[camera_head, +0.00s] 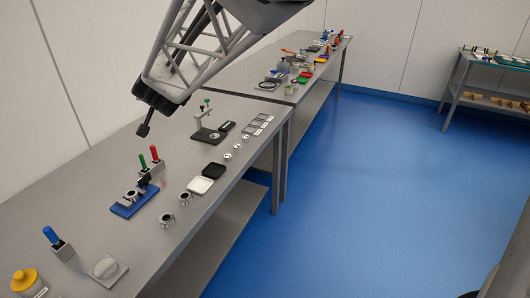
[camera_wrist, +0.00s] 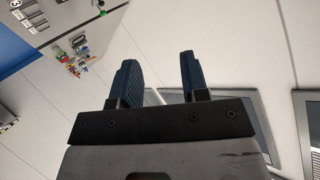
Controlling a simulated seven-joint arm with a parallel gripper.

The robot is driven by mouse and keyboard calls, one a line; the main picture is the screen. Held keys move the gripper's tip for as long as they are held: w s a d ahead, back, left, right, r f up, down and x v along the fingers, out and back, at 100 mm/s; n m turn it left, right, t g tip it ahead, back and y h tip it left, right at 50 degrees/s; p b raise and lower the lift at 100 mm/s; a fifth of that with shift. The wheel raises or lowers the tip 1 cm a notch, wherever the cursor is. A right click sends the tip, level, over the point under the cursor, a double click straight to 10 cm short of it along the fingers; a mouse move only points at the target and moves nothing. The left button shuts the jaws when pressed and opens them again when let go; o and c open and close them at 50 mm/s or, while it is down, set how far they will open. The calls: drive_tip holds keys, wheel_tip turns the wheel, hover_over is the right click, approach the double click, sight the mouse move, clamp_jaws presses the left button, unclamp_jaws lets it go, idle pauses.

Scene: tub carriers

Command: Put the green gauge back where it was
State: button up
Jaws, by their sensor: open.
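The green gauge (camera_head: 142,161) shows as a green upright handle on the near workbench, just left of a red-handled gauge (camera_head: 154,152). Both are at a grey block (camera_head: 152,168); their lower ends are hidden, and I cannot tell how deep they sit. My gripper (camera_head: 143,130) is in the air above and a little behind them, apart from both. In the wrist view my gripper (camera_wrist: 160,75) has its two dark fingers apart with nothing between them.
A blue fixture (camera_head: 126,208) with a metal ring stands in front of the gauges. A blue-handled gauge (camera_head: 50,236) stands in another block at the left. Metal rings, trays and a dial stand (camera_head: 208,128) occupy the bench. A second bench with clutter lies behind.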

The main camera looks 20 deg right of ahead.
drive_tip(key=s+d+f+n+g, duration=0.1)
drive_tip(key=s+d+f+g, duration=0.2)
drive_tip(key=s, duration=1)
drive_tip(key=s+d+f+n+g+h, duration=0.1)
drive_tip(key=s+d+f+g, duration=0.2)
drive_tip(key=s+d, duration=0.7)
drive_tip(key=s+d+f+n+g+h, duration=0.1)
drive_tip(key=s+d+f+g, duration=0.2)
drive_tip(key=s, duration=1.4)
drive_tip(key=d+g, duration=0.1)
drive_tip(key=d, duration=0.3)
drive_tip(key=shift+s+d, duration=0.25)
drive_tip(key=shift+s, duration=0.15)
